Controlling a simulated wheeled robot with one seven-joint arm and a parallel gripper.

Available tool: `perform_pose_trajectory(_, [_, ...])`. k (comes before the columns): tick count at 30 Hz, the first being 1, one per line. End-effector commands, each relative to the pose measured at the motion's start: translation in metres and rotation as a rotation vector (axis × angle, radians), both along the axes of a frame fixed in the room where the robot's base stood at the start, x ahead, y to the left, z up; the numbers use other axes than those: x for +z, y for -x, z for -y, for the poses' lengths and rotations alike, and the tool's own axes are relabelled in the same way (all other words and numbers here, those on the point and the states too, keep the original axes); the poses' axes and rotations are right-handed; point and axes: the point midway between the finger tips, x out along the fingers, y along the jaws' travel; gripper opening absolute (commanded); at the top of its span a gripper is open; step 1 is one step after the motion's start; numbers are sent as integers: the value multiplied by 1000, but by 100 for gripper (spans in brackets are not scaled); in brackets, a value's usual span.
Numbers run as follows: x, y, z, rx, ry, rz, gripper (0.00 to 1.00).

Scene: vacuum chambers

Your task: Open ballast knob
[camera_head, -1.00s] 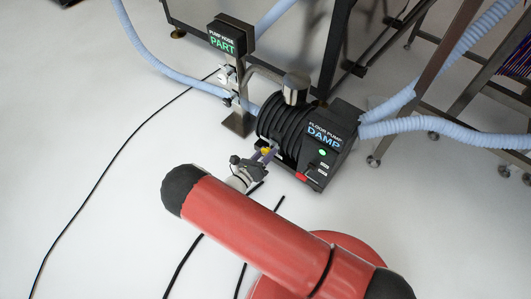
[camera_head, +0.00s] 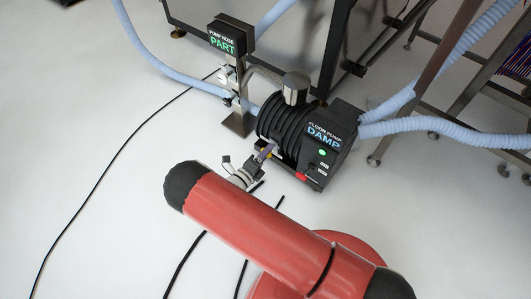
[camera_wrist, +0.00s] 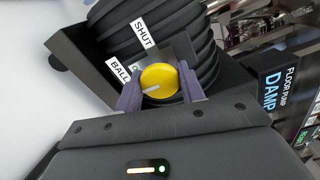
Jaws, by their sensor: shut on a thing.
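The ballast knob (camera_wrist: 159,80) is a round yellow knob with a pale pointer line, on the side of the black ribbed floor pump (camera_head: 284,130). In the head view my gripper (camera_head: 266,152) is at the pump's front left side, and the knob is hidden there.
The pump's panel (camera_head: 325,138) reads "FLOOR PUMP DAMP" and has a green light and a red switch. A post with a "PUMP HOSE PART" sign (camera_head: 226,40) stands behind left. Pale blue hoses (camera_head: 440,125) run right. Black cables lie on the open floor.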

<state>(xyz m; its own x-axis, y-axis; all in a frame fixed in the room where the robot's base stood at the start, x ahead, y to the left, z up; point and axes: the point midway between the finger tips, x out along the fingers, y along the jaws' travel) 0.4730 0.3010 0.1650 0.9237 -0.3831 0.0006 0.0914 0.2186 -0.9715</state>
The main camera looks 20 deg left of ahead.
Motion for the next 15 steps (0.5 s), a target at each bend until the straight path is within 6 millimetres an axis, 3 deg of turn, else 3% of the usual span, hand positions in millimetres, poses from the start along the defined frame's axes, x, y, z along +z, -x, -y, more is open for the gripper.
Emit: perform_pose_trajectory(15, [0,0,-1,2,28,-13,16])
